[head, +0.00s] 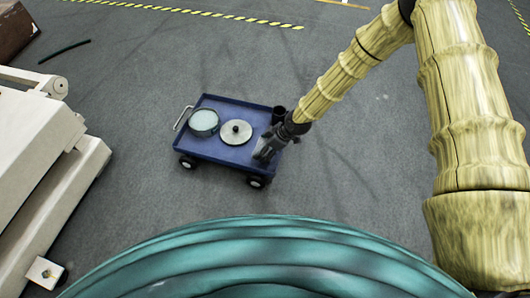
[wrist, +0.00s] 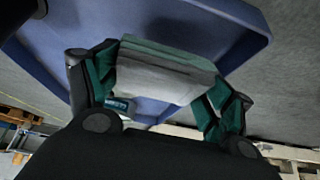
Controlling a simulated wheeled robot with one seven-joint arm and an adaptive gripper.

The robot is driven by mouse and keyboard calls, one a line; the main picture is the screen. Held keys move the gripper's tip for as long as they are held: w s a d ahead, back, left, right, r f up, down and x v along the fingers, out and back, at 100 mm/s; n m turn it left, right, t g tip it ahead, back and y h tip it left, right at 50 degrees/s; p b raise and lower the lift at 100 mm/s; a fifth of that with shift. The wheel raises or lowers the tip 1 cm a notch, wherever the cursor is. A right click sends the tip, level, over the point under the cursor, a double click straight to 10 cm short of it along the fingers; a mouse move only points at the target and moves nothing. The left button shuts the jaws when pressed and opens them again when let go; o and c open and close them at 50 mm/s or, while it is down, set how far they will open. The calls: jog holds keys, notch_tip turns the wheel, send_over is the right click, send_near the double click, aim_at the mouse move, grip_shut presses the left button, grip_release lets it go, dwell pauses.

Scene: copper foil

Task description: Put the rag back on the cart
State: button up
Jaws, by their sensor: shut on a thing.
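The rag (wrist: 165,78) is a pale grey cloth with a greenish edge in the wrist view. It lies between the two fingers of my gripper (wrist: 160,88), which is shut on it. The blue cart (wrist: 195,30) fills the upper part of that view, close beyond the rag. In the head view, the cart (head: 216,153) stands mid-floor, and my gripper (head: 264,153) is at its right end, over or beside the tray. I cannot make out the rag there, nor tell whether it touches the cart.
On the cart are a round teal-rimmed container (head: 204,122), a pale disc with a dark knob (head: 236,132) and a dark cup-like thing (head: 278,115) near my gripper. A beige machine (head: 50,160) stands at the left. The floor around the cart is mostly clear.

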jog(key=shift+w+d+f+b, duration=0.2)
jog(key=shift+w+b, duration=0.15)
jog(key=shift+w, duration=0.2)
jog(key=shift+s+a+f+b, duration=0.1)
jog(key=shift+f+b, duration=0.95)
jog(key=shift+f, duration=0.55)
jog(key=o, duration=0.9)
jog(key=shift+f, duration=0.1)
jog(key=shift+o, duration=0.2)
jog(key=shift+r, duration=0.3)
jog(key=p+v, duration=0.6)
jog(key=v, duration=0.5)
jog(key=shift+r, duration=0.3)
jog(key=shift+s, duration=0.15)
